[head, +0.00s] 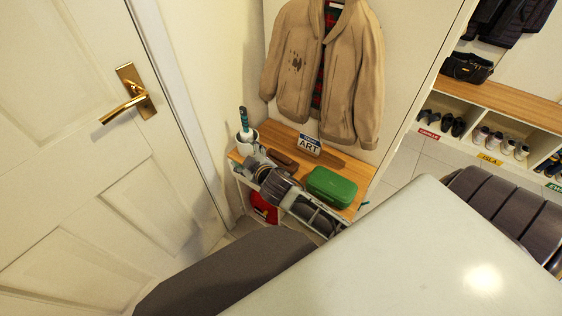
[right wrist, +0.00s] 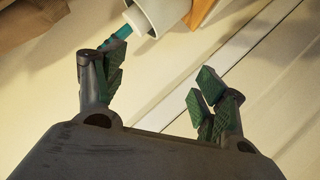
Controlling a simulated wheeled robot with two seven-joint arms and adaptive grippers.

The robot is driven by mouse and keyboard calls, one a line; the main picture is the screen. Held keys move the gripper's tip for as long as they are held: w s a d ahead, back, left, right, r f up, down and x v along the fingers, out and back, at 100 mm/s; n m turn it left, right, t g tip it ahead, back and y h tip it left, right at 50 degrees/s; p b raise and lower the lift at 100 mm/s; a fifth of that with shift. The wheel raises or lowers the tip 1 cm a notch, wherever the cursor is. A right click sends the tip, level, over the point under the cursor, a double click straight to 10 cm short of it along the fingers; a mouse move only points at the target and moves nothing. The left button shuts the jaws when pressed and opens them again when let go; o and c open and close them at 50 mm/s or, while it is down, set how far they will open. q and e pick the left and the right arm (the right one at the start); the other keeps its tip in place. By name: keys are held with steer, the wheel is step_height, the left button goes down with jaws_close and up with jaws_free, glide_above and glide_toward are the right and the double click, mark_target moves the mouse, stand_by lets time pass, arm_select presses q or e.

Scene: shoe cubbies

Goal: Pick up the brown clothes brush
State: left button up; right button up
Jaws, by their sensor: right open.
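The brown clothes brush (head: 283,160) appears to be the dark brown object lying on the wooden bench top, in front of the name sign. My right gripper (head: 248,162) is at the left end of the bench, beside the brush and apart from it. In the right wrist view my right gripper (right wrist: 160,88) is open with nothing between its fingers. The brush is not visible in that view. My left gripper is not in view.
A white cup (head: 246,136) holding a teal-handled item stands close to my right gripper; it also shows in the wrist view (right wrist: 165,12). A tan jacket (head: 325,80) hangs above.

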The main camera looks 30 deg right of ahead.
steer(key=w+a+r+n+t+y, duration=0.2)
steer(key=a+r+n+y, duration=0.35)
steer(key=r, duration=0.25)
steer(key=w+a+r+n+t+y, duration=0.2)
steer(key=w+a+r+n+y, duration=0.1)
steer(key=a+r+n+y, duration=0.25)
steer(key=s+a+r+n+g+y, duration=0.1)
steer(key=s+a+n+g+y, duration=0.5)
steer(key=n+g, duration=0.7)
steer(key=d+f+n+g+h, duration=0.3)
steer(key=d+f+n+h, duration=0.5)
steer(key=d+f+n, duration=0.25)
steer(key=d+m+g+h, duration=0.1)
steer(key=d+h, duration=0.7)
steer(key=d, duration=1.2)
steer(key=shift+w+f+g+h, duration=0.3)
steer(key=shift+w+g, duration=0.1)
